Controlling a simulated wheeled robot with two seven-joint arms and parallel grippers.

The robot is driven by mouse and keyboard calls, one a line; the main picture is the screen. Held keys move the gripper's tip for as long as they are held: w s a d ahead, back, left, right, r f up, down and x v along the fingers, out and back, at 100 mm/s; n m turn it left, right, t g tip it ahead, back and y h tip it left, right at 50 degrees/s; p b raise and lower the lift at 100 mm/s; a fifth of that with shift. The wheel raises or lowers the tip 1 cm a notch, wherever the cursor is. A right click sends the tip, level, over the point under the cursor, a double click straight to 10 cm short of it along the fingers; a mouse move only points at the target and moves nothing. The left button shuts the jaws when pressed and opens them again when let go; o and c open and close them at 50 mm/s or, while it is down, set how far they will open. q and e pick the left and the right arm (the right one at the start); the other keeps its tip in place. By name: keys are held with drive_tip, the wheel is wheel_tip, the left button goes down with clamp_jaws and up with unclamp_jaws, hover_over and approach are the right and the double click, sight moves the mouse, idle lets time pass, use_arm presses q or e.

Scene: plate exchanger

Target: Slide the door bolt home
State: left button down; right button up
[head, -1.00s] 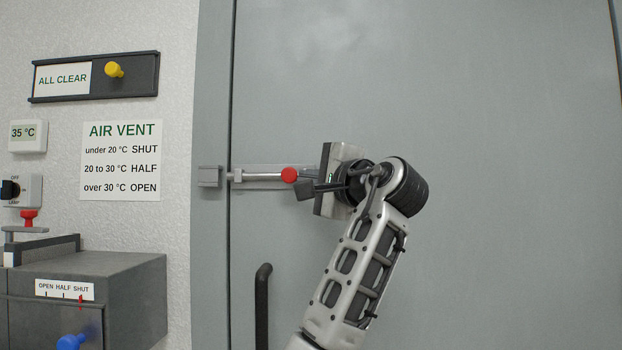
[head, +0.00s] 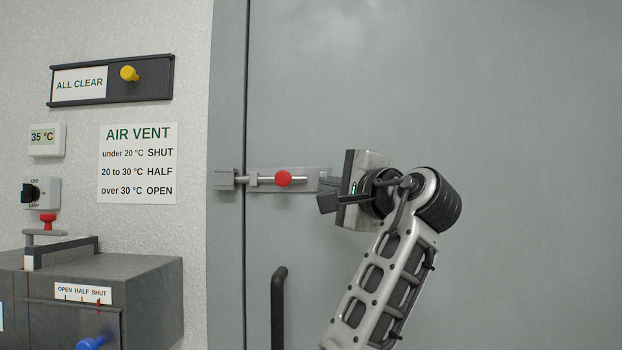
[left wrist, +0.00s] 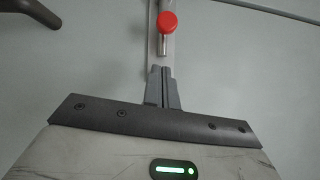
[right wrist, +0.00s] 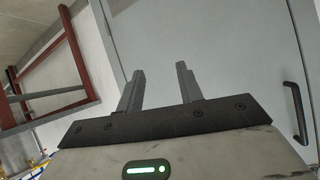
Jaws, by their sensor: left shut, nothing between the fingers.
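The door bolt is a metal rod with a red knob (head: 283,178), lying level on a pale plate on the grey door. Its left end reaches the grey keeper (head: 225,180) on the door frame; how deep it sits inside is hidden. My left gripper (head: 325,190) is shut and empty, just right of the rod's right end. In the left wrist view, the closed fingertips (left wrist: 162,72) point at the rod's end and the red knob (left wrist: 167,22), with a small gap visible. My right gripper (right wrist: 160,78) is open and empty, away from the bolt, outside the head view.
A dark door handle (head: 279,305) is below the bolt. Left on the wall are the ALL CLEAR sign (head: 110,81), the AIR VENT notice (head: 138,162) and a grey vent box (head: 140,285). The door right of my arm is clear.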

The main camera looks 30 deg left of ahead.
use_arm(q)
drive_tip(key=b+v, duration=0.1)
drive_tip(key=v, duration=0.7)
drive_tip(key=shift+s+d, duration=0.3)
drive_tip(key=w+f+m+t+h, duration=0.2)
drive_tip(key=w+f+h, duration=0.25)
drive_tip(key=f, duration=0.75)
drive_tip(key=w+f+m+t+h, duration=0.25)
drive_tip(key=w+f, duration=0.25)
drive_tip(key=f, duration=0.6)
drive_tip(key=s+d+f+h+p, duration=0.1)
drive_tip(key=s+d+f+h, duration=0.15)
drive_tip(key=f, duration=0.65)
drive_tip(key=s+d+f+h+p, duration=0.15)
drive_tip(key=f+h, duration=0.25)
drive_tip(key=f, duration=0.6)
drive_tip(key=s+d+f+n+g+h, duration=0.2)
drive_tip(key=s+f+n+h, duration=0.15)
drive_tip(key=s+f, duration=0.9)
drive_tip(key=s+f+n+h, duration=0.2)
drive_tip(key=s, duration=0.5)
drive_tip(key=s+d+f+n+h, duration=0.1)
drive_tip(key=s+f+n, duration=0.1)
drive_tip(key=s, duration=0.5)
drive_tip(key=shift+s+n+h, duration=0.3)
drive_tip(key=shift+n+h, duration=0.1)
drive_tip(key=shift+n, duration=0.4)
drive_tip(key=shift+f, duration=0.1)
